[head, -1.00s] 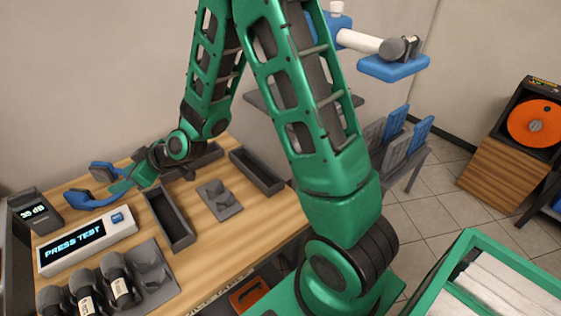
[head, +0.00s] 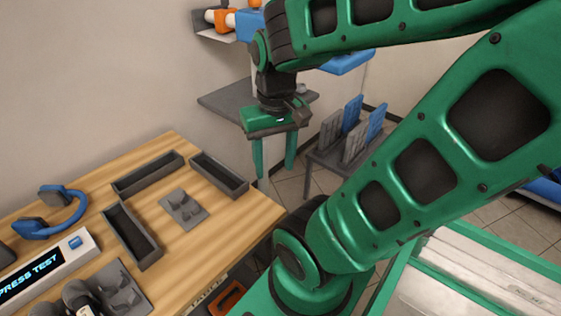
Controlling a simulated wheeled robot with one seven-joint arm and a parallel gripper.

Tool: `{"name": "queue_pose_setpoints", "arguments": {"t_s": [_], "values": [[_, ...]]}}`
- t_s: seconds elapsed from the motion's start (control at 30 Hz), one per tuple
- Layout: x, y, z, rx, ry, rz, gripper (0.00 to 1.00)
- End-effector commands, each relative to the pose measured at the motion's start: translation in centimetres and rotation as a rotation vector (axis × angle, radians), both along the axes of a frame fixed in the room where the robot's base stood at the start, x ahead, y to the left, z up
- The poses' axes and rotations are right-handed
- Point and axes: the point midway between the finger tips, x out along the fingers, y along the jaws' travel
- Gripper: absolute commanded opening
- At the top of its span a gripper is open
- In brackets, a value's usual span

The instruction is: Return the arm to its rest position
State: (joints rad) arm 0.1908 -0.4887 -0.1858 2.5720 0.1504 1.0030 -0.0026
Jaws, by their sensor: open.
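My green arm fills the upper right of the head view, bent at the elbow. My gripper (head: 274,165) hangs from its wrist, with the two green fingers pointing down and spread apart. Nothing shows between the fingers. It is past the right edge of the wooden bench (head: 240,213), in front of a grey shelf.
Blue headphones (head: 65,212), a "PRESS TEST" box (head: 35,275) and grey trays (head: 132,236) are on the bench. A grey shelf (head: 222,100) and a rack with blue and grey panels (head: 352,117) stand behind. A green-framed case (head: 480,272) is at lower right.

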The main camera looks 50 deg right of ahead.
Motion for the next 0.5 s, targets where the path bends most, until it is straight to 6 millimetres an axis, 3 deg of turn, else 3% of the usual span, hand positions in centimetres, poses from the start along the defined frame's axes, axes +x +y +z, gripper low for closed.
{"name": "queue_pose_setpoints", "arguments": {"t_s": [0.13, 0.5], "values": [[-2.1, -1.0, 0.4, 0.020, 0.031, -0.071, 0.48], [-2.3, -1.0, 0.4, 0.021, 0.035, -0.075, 0.48]]}}
